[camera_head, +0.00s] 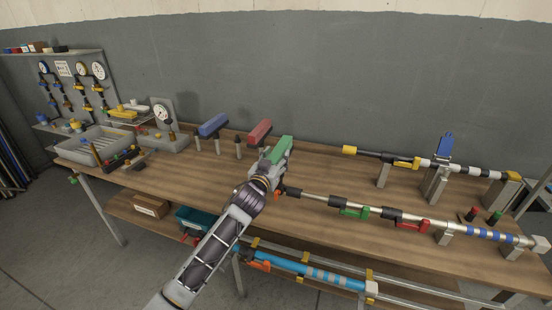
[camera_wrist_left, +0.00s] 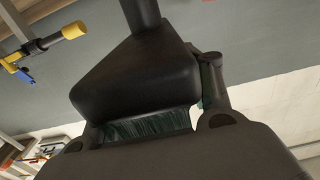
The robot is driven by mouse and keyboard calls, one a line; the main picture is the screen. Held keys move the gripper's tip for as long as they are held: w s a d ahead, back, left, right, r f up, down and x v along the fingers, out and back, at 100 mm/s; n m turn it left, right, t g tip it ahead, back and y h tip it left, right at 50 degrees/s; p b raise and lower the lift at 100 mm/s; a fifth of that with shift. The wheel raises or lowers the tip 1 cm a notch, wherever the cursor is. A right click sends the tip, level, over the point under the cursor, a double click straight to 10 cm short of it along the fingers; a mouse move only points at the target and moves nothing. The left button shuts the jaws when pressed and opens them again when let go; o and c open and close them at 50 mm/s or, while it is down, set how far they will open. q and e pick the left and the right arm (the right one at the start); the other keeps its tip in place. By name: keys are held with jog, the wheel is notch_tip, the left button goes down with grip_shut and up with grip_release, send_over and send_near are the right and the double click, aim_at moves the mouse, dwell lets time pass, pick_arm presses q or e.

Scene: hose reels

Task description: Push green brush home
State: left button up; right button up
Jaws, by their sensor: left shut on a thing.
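The green brush (camera_head: 282,150) stands out above the middle of the wooden table, with my left gripper (camera_head: 268,166) at its near lower end. My left gripper is shut on it. In the left wrist view, green bristles (camera_wrist_left: 145,128) show below a large dark block with a stem, close in front of the camera. A blue brush (camera_head: 213,125) and a red brush (camera_head: 259,132) sit on short upright posts to the left. Whether the green brush touches a post or the table is hidden by my gripper. My right gripper is not in view.
Pipes with valves on grey stands run along the table's right side; one pipe end (camera_head: 290,191) is close to my gripper. Grey trays (camera_head: 95,147) and gauges fill the left end. The bare wood (camera_head: 160,180) at front left is clear.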

pick_arm(q)
jog(key=shift+f+b, duration=0.4)
jog(key=shift+f, duration=0.2)
jog(key=o, duration=1.3)
jog(key=shift+f, duration=0.1)
jog(key=shift+s, duration=0.15)
jog(key=v, duration=1.1)
jog(key=shift+s+a, duration=0.2)
jog(key=shift+s, duration=0.1)
dwell(0.6)
